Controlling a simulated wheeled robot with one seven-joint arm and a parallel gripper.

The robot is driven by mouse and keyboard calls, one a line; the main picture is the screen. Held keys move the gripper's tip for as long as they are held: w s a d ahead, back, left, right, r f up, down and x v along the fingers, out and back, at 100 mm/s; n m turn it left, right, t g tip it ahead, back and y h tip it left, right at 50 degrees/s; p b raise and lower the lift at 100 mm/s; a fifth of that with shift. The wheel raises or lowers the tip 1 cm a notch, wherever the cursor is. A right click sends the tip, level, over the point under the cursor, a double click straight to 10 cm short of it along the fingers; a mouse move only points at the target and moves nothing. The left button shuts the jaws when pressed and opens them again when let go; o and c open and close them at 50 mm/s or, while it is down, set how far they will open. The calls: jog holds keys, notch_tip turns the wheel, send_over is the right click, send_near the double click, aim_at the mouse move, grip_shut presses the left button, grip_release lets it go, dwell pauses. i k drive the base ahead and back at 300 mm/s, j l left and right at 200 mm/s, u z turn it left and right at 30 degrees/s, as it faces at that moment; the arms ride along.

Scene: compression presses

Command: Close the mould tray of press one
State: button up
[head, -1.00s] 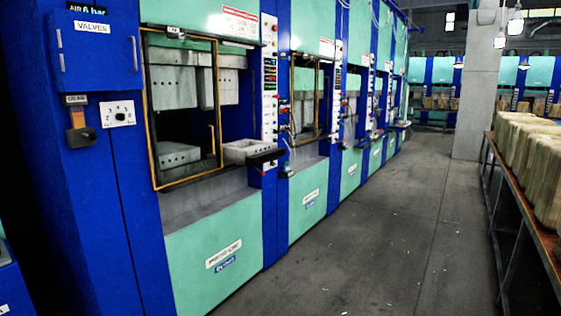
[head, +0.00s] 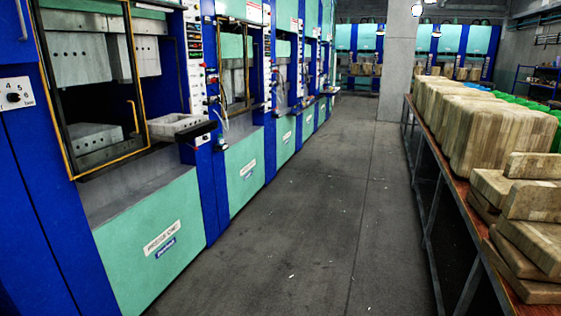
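The nearest press (head: 146,235), blue and green, stands at the left of the head view. The label on its lower panel (head: 162,240) is too blurred to read surely, so I cannot confirm it is press one. A pale grey mould tray (head: 170,124) juts out to the right of its yellow-framed guard (head: 141,125). A dark bar (head: 197,131) lies at the tray's front end. Grey mould blocks (head: 78,62) show inside the press, above a lower block (head: 95,142). My gripper is not in view.
More presses (head: 242,165) line the left side going back. The grey floor aisle (head: 310,215) is clear apart from small scraps. A long table (head: 462,190) with stacked pale blocks (head: 488,125) runs along the right. A pillar (head: 398,65) stands at the back.

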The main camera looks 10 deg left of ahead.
aim_at(178, 127)
jog(key=i+j+u, duration=0.75)
jog(key=i+u, duration=0.35)
jog(key=i+j+u, duration=0.2)
jog(key=i, duration=1.35)
jog(key=i+l+u, duration=0.15)
jog(key=i, duration=1.35)
